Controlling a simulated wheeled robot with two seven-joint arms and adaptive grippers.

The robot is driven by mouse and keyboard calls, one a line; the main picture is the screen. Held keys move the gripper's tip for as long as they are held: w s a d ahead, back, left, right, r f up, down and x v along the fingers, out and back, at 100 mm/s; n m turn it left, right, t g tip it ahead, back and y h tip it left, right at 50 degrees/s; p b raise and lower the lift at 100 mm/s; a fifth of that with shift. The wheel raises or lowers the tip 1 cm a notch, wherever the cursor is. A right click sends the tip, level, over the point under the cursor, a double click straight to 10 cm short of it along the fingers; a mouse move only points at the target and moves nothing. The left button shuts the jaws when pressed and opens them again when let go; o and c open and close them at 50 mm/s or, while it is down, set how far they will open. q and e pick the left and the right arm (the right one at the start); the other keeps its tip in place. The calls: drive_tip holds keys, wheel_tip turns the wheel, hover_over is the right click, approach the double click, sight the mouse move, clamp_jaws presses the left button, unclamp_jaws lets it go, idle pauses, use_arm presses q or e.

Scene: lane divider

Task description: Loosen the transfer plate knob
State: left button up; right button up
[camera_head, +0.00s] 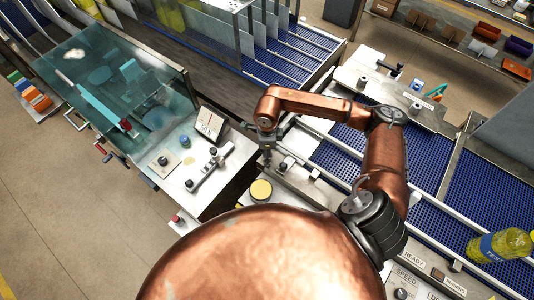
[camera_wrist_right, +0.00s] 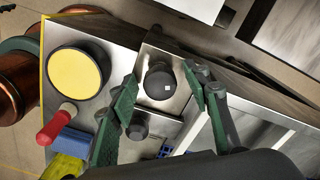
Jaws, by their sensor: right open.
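A round black knob (camera_wrist_right: 159,82) with a small white square on top sits on a bright metal plate (camera_wrist_right: 150,56) in the right wrist view. I take it as the transfer plate knob, though no label shows. My right gripper (camera_wrist_right: 160,72) is open, with one green-padded finger on each side of this knob; I cannot tell whether either touches it. A second, smaller dark knob (camera_wrist_right: 138,130) sits beside the left finger. In the head view my right gripper (camera_head: 267,152) points down at the conveyor's near side, and the knob is hard to make out there. My left gripper is not in view.
A yellow disc (camera_wrist_right: 76,77) in a black rim and a red handle (camera_wrist_right: 57,125) lie left of the fingers.

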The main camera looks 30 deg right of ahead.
drive_tip(key=shift+c, duration=1.3)
drive_tip(key=c, duration=0.8)
drive_tip(key=shift+c, duration=0.5)
drive_tip(key=shift+f+m+b, duration=0.1)
drive_tip(key=shift+m+b, duration=0.6)
drive_tip(key=shift+b, duration=0.05)
drive_tip(key=shift+m+b, duration=0.55)
drive_tip(key=shift+m, duration=0.75)
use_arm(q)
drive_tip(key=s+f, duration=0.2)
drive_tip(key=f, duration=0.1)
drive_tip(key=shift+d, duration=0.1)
